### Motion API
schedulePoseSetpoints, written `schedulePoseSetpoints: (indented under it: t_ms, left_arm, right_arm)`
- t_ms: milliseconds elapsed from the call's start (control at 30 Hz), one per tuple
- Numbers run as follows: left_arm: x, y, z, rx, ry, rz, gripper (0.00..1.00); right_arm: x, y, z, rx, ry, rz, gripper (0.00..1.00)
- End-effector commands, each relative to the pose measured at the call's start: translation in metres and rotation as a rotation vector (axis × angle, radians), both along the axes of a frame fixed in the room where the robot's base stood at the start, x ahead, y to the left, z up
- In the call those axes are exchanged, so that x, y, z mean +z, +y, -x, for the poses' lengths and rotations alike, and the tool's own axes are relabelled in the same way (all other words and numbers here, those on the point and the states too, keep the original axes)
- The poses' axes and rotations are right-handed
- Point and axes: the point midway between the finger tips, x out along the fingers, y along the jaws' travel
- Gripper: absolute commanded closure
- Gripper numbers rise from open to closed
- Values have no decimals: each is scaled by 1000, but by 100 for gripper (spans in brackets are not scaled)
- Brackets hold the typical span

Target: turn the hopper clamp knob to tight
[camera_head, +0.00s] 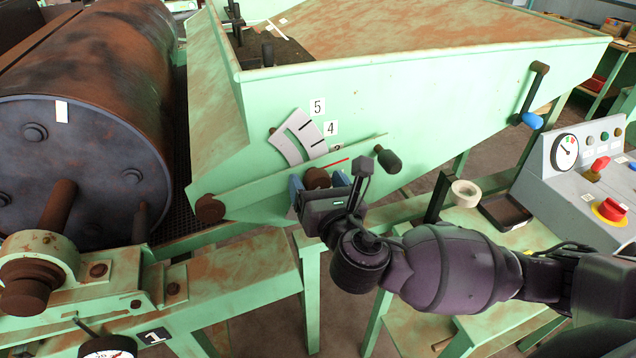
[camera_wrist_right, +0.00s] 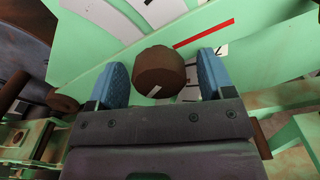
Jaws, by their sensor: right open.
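The hopper clamp knob (camera_head: 317,178) is a round, rust-brown knob on the side of the green hopper (camera_head: 440,95). A white scale plate (camera_head: 298,137) with a slot and the labels 5 and 4 is above it, and a red line lies just to its right. My right gripper (camera_head: 321,186) is at the knob with its blue fingers open. In the right wrist view the knob (camera_wrist_right: 159,70) sits between the two blue fingertips, with a visible gap on each side. A small white mark shows on the knob's face. My left gripper does not show.
A large rusty drum (camera_head: 95,110) fills the left. A dark-handled lever (camera_head: 388,160) sticks out just right of the knob. A control box (camera_head: 590,165) with a red button and a tape roll (camera_head: 466,193) are at right.

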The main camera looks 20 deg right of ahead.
Motion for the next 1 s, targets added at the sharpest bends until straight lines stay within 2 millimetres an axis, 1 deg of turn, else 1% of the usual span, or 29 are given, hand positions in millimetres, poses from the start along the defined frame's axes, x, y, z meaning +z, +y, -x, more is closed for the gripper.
schedulePoseSetpoints:
  t_ms: [100,133,400,433,467,767,1000]
  left_arm:
    - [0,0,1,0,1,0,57]
    - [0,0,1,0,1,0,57]
    - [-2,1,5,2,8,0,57]
    - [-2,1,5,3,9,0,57]
    - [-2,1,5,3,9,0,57]
    - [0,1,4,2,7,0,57]
    - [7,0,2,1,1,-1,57]
  right_arm:
    - [0,0,0,0,0,0,25]
    - [0,0,0,0,0,0,27]
    - [0,0,0,0,0,0,68]
    - [0,0,0,0,0,0,73]
    - [0,0,0,0,0,0,74]
    - [0,0,1,0,3,-44,74]
    - [0,1,1,-2,11,-187,74]
